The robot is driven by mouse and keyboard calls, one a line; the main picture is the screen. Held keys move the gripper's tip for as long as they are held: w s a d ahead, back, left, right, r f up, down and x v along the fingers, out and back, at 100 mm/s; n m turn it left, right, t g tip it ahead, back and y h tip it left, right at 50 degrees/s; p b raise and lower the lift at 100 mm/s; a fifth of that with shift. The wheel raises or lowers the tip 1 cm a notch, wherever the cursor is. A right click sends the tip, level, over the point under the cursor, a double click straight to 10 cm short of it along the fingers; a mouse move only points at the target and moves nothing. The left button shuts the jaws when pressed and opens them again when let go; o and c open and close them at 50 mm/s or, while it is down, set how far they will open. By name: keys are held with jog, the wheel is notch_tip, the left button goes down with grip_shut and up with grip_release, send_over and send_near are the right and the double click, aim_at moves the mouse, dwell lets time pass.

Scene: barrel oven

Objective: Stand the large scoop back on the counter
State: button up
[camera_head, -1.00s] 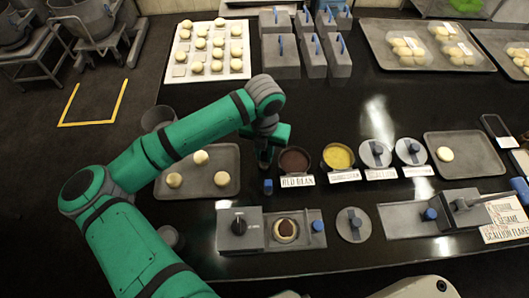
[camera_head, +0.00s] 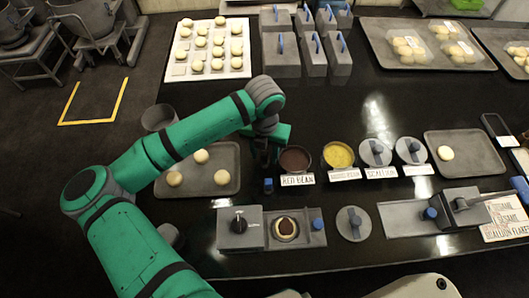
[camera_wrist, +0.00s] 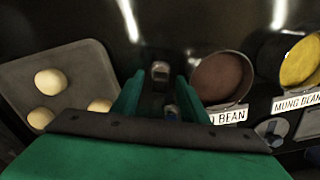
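My gripper (camera_wrist: 160,90) is above the counter (camera_head: 330,105), left of the red bean bowl (camera_head: 295,159). In the wrist view its two green fingers are spread. A small grey piece (camera_wrist: 160,72), which looks like the large scoop, stands between the fingertips with a dark gap on each side. Its lower part is hard to make out, and in the head view my arm and gripper hide it. A second small blue-topped scoop (camera_head: 268,186) stands on the counter in front, left of the red bean label; it also shows in the wrist view (camera_wrist: 170,112).
A tray (camera_head: 228,184) with several dough balls lies left of my gripper. The mung bean bowl (camera_head: 337,156) and lidded tubs (camera_head: 375,152) stand to the right. A press station (camera_head: 240,228) with a filled dough piece is at the front edge.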

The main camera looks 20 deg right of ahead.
notch_tip(320, 180, up, 11)
dwell(0.8)
jog(key=shift+f, duration=0.1)
